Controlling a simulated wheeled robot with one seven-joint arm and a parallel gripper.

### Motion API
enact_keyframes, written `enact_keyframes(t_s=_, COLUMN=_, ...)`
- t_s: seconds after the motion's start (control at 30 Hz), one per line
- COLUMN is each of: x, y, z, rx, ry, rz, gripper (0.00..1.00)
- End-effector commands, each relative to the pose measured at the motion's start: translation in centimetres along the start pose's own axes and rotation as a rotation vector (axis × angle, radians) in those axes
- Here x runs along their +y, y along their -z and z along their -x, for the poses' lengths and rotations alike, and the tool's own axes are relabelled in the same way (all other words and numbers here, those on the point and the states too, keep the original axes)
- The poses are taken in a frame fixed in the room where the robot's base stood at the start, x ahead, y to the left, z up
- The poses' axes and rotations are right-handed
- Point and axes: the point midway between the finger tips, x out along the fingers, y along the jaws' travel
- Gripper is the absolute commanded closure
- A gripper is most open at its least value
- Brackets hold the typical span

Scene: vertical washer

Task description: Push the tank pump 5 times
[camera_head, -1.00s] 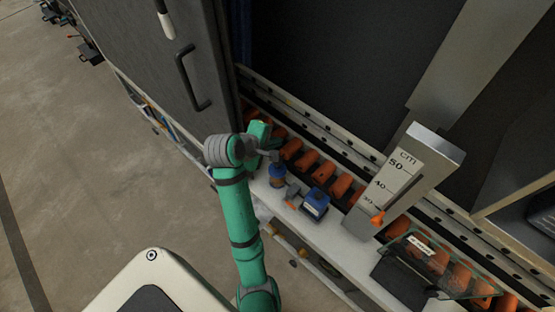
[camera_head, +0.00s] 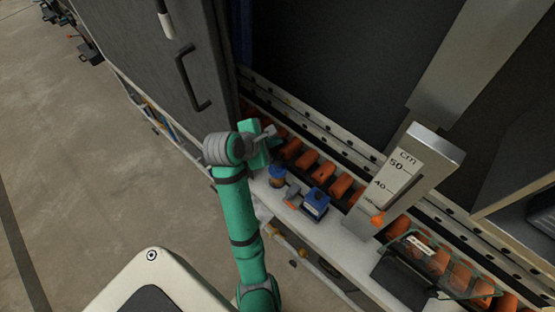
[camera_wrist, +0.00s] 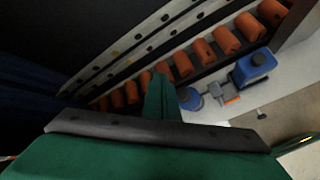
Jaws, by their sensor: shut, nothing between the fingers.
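The likely tank pump is a small round blue part (camera_head: 277,175) on the white ledge in the head view. It also shows in the wrist view (camera_wrist: 189,100), just right of my finger. A grey and orange fitting (camera_head: 293,192) lies beside it, and a blue box-like unit (camera_head: 316,204) stands to its right. My gripper (camera_head: 268,132) is above and behind the round blue part, shut and empty, apart from it in the head view. In the wrist view my green finger (camera_wrist: 158,98) points toward the orange rollers. Which blue part is the pump is not certain.
A row of orange rollers (camera_head: 325,170) runs behind the ledge (camera_head: 345,243). A tilted grey height gauge (camera_head: 405,178) with an orange pointer stands to the right. A dark door with a handle (camera_head: 190,80) is at upper left.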

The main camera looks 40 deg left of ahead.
Motion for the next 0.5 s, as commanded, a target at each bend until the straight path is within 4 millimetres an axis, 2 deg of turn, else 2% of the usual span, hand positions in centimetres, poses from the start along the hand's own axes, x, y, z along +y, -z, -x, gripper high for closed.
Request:
enact_keyframes(t_s=0.17, x=-0.6, y=0.5, z=-0.7, rx=0.001, ry=0.003, rz=0.000, gripper=1.00)
enact_keyframes(t_s=0.5, x=-2.7, y=2.7, z=-3.6, rx=0.001, ry=0.003, rz=0.002, gripper=1.00)
